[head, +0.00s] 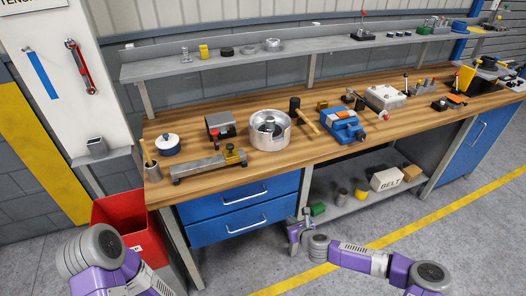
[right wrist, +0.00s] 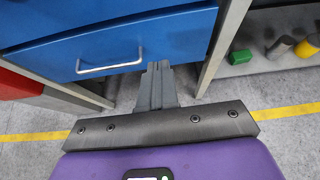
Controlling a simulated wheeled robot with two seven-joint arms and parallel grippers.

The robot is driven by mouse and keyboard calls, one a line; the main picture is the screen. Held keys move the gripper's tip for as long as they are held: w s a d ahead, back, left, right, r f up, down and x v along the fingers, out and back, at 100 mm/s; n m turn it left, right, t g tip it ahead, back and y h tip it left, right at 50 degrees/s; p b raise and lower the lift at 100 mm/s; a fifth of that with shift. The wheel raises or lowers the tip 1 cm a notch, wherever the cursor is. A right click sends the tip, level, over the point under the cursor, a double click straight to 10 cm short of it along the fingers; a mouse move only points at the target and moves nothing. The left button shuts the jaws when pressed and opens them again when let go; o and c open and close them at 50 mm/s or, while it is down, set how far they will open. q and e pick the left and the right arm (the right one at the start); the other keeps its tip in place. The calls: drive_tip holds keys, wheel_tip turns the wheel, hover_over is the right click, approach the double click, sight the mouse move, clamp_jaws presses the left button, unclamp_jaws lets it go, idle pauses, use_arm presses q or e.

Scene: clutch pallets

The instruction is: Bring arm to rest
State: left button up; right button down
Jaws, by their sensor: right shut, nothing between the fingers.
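My right arm reaches in from the lower right in the head view. Its gripper (head: 303,222) is in front of the workbench, low beside the right end of the blue drawers (head: 245,208). In the right wrist view the gripper (right wrist: 157,70) has its fingers together with nothing between them, pointing toward the lower blue drawer (right wrist: 110,45). Whether the fingertips touch the drawer front I cannot tell. My left arm shows at the lower left of the head view, but its gripper is out of the picture.
The wooden bench top (head: 330,165) carries a blue vise (head: 342,127), a round metal housing (head: 269,130) and several tools. A red bin (head: 140,225) stands at its left end. The lower shelf (head: 350,206) holds a BELT box (head: 387,179). The floor in front is clear, with a yellow line (head: 440,222).

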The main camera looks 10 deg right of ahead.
drive_tip(key=s+a+f+n+g+y+p, duration=0.1)
drive_tip(key=s+a+f+n+g+y, duration=0.15)
drive_tip(key=s+a+n, duration=0.6)
drive_tip(key=s+a+f+n+g+y, duration=0.2)
drive_tip(key=s+a+f+n+g, duration=0.15)
drive_tip(key=s+a+n, duration=0.45)
drive_tip(key=s+d+n+g+h, duration=0.1)
drive_tip(key=s+d+n+g, duration=0.1)
drive_tip(key=s+n, duration=0.5)
drive_tip(key=s+d+n+g+h, duration=0.2)
drive_tip(key=s+d+n+g, duration=0.1)
drive_tip(key=s+n, duration=0.4)
drive_tip(key=shift+s+d+f+p, duration=0.25)
drive_tip(key=shift+d+f+p, duration=0.15)
drive_tip(key=shift+d, duration=0.45)
